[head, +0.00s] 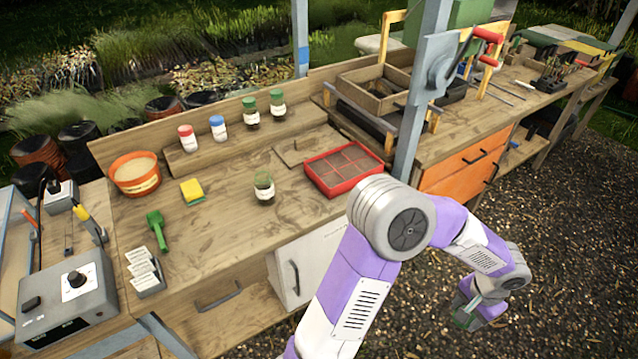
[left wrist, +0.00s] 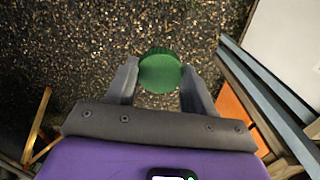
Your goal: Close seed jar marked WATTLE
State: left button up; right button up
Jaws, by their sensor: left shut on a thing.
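An unlidded glass jar (head: 264,190) with a white label stands upright on the bench's front worktop; its label is too small to read. My left gripper (head: 482,312) is out over the gravel, right of and below the bench front, well away from the jar. It is shut on a round green lid (left wrist: 160,71), held between both fingers in the left wrist view. In the head view the lid is mostly hidden by the gripper. Two jars with green lids (head: 250,111) (head: 277,104) stand on the raised shelf. My right gripper is not in view.
A red-lidded jar (head: 187,139) and a blue-lidded jar (head: 218,128) stand on the shelf. A red gridded tray (head: 342,168) lies right of the open jar. A blue-grey post (head: 411,140) rises beside the tray. An orange pot (head: 135,173), sponge (head: 192,190) and green scoop (head: 157,230) are left.

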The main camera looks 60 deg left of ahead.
aim_at(263, 182)
jog(key=u, duration=2.55)
